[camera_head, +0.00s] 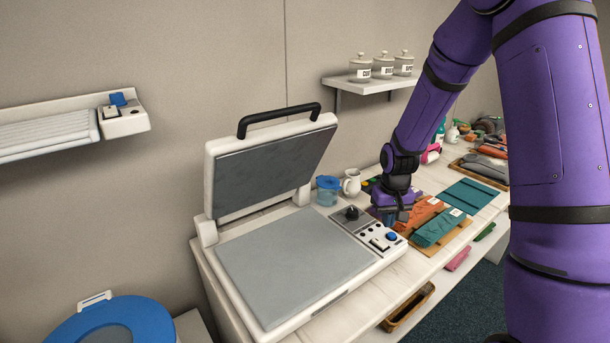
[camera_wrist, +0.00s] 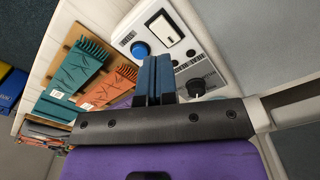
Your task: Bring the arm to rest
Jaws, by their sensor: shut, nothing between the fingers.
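My gripper (camera_head: 392,216) hangs at the end of my purple arm, pointing down at the right side of the white press, close to its control panel. In the wrist view my gripper (camera_wrist: 154,75) shows its two blue fingers pressed together with nothing between them. The panel (camera_wrist: 165,40) beneath carries a blue button (camera_wrist: 140,49), a rocker switch and a black knob (camera_wrist: 196,87). From the head view I cannot tell whether the fingertips touch anything.
The press (camera_head: 295,262) stands with its lid (camera_head: 275,165) raised. Folded orange and teal cloths (camera_head: 438,227) lie on a wooden board right of my gripper. A blue-lidded jar (camera_head: 327,190) and a white jug (camera_head: 351,183) stand behind. A shelf (camera_head: 368,84) with jars is on the wall.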

